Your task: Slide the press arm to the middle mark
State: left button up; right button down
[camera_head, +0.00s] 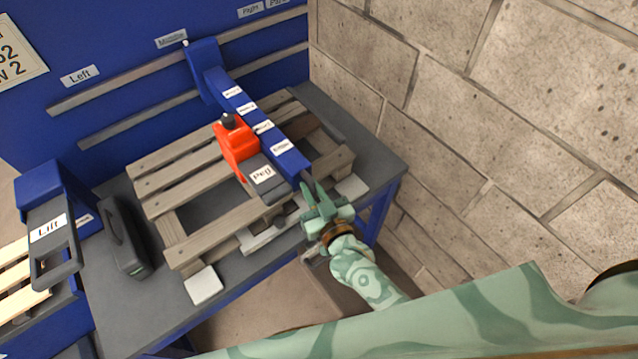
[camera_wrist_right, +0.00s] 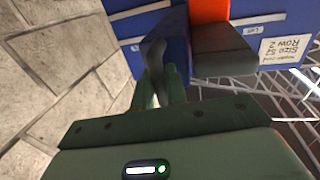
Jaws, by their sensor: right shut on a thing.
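The press arm (camera_head: 240,100) is a long blue beam with several small white labels. It reaches from the wall rails toward me over a wooden pallet. Its far end is on the rails by the Middle label (camera_head: 172,39), with a small pale tip just right of that label. A red head (camera_head: 234,144) with a black knob and a grey block marked "Peg" sits on its left side. My right gripper (camera_head: 312,198) is at the arm's near end, shut on its dark handle, which shows between the fingers in the right wrist view (camera_wrist_right: 155,60). My left gripper is not in view.
The Left label (camera_head: 80,76) is further left on the wall; the Right label (camera_head: 250,10) is further right. A wooden pallet (camera_head: 190,185) rests on the grey table. A grey part marked "Lift" (camera_head: 47,229) stands at left. A block wall (camera_head: 480,110) rises close on the right.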

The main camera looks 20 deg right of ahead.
jog(key=c, duration=1.8)
grip_release()
jog(key=shift+o, duration=0.2)
jog(key=s+d, duration=0.3)
jog(key=s, duration=1.3)
jog(key=shift+d, duration=0.1)
